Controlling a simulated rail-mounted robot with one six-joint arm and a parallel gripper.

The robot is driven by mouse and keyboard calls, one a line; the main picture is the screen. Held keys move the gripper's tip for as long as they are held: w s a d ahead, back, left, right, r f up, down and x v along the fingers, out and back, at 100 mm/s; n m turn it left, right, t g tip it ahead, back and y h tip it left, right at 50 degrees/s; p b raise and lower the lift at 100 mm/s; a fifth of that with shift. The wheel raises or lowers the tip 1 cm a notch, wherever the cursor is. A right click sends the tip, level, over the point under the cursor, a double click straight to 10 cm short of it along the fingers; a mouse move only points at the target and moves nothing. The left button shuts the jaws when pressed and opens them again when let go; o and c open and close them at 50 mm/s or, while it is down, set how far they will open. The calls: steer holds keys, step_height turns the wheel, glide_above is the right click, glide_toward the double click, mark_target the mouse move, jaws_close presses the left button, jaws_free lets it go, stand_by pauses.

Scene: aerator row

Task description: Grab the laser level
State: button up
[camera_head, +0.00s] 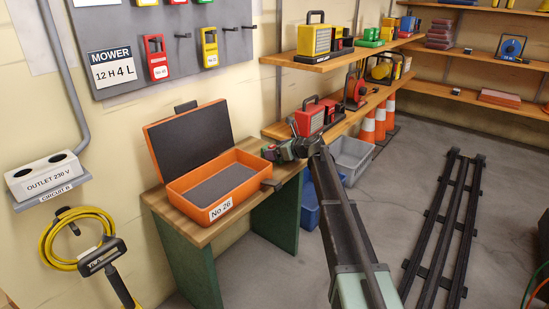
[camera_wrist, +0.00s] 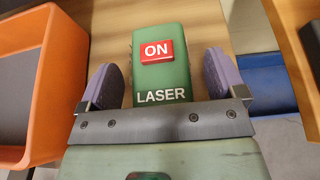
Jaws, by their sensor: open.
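The laser level (camera_wrist: 160,72) is a green block marked LASER with a red ON label. In the wrist view it lies on the wooden bench top between the two purple finger pads of my gripper (camera_wrist: 161,80). A gap shows on each side, so the pads stand apart from it. My gripper is open. In the head view my gripper (camera_head: 277,151) is low over the right end of the bench, and the laser level is too small and covered to make out clearly.
An open orange case (camera_head: 213,190) marked No 26 stands on the bench (camera_head: 205,236), left of my gripper; its wall also shows in the wrist view (camera_wrist: 48,85). Blue (camera_head: 311,203) and grey bins (camera_head: 352,157) stand beyond the bench. Shelves (camera_head: 338,58) line the wall.

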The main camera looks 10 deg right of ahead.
steer(key=shift+r, duration=0.1)
steer(key=shift+c, duration=0.4)
steer(key=c, duration=1.4)
steer(key=shift+o, duration=0.2)
step_height(320, 180, up, 20)
steer(key=p, duration=2)
